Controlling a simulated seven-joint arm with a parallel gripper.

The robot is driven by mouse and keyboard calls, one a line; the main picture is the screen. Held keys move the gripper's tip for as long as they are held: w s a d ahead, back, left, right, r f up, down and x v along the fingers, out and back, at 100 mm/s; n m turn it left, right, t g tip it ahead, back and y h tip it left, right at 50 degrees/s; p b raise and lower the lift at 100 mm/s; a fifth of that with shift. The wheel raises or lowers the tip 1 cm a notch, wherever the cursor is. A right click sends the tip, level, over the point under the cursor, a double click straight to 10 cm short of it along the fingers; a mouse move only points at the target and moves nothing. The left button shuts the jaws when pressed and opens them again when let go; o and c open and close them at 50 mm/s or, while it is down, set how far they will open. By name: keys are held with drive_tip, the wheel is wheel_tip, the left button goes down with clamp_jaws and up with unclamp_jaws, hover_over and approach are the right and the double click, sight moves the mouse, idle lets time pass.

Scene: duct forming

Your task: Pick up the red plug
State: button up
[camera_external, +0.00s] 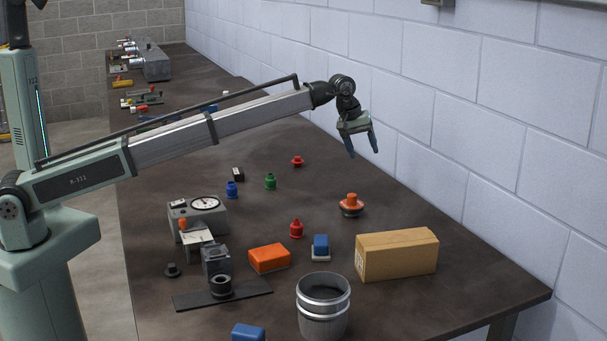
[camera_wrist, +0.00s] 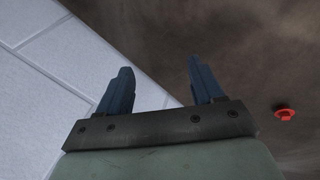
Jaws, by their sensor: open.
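Two small red pieces could be the red plug. One low, flanged red piece (camera_external: 297,161) lies toward the back of the dark table, and a taller red piece (camera_external: 296,229) stands upright nearer the front. The wrist view shows one red flanged piece (camera_wrist: 285,113) at the right edge, apart from the fingers; it looks like the low one. My gripper (camera_external: 363,152) is raised above the table near the wall, to the right of the low red piece. Its two blue fingers (camera_wrist: 160,68) are spread with nothing between them.
A green piece (camera_external: 270,181) and a blue piece (camera_external: 232,189) stand left of the low red piece. A red-orange knob (camera_external: 351,206), a cardboard box (camera_external: 397,254) and a metal bin (camera_external: 323,306) stand nearer the front. The white block wall (camera_external: 455,115) runs along the right.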

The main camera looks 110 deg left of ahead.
drive_tip(key=s+a+f+n+g+h, duration=0.1)
drive_tip(key=s+a+n+g, duration=0.1)
drive_tip(key=s+a, duration=1.4)
drive_tip(key=n+g+h, duration=0.1)
drive_tip(key=n, duration=0.1)
hover_over(298, 157)
drive_tip(key=f, duration=0.9)
drive_tip(key=shift+d+f, duration=0.25)
drive_tip(key=shift+d, duration=0.1)
drive_tip(key=shift+a+f, duration=0.15)
drive_tip(key=shift+f, duration=1.2)
drive_tip(key=shift+a+f, duration=0.15)
drive_tip(key=shift+f, duration=1.2)
drive_tip(key=c, duration=0.9)
drive_tip(key=shift+o, duration=0.2)
drive_tip(key=shift+r, duration=0.1)
